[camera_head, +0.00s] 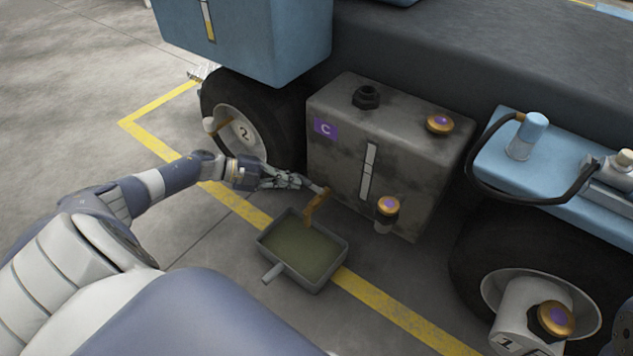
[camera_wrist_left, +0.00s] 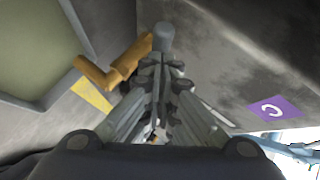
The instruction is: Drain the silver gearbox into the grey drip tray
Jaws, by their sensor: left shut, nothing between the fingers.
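The silver gearbox (camera_head: 375,160), a dirty grey box with a purple C label, stands between the wheels of the blue machine. A bent orange-brown handle (camera_head: 314,207) sticks out low at its left front corner. In the left wrist view the handle (camera_wrist_left: 118,66) meets a grey round-ended stub (camera_wrist_left: 164,38). The grey drip tray (camera_head: 272,278) lies on the floor below it, with an olive-green surface inside. My left gripper (camera_head: 300,181) is shut and empty beside the handle and stub; I cannot tell whether it touches them.
A black cap (camera_head: 367,96) and a gold cap (camera_head: 439,123) top the gearbox. A gold-capped fitting (camera_head: 387,208) sits at its lower front. Black wheels flank it. A blue shelf with a hose (camera_head: 476,180) is at right. Open floor lies left, with yellow lines (camera_head: 385,310).

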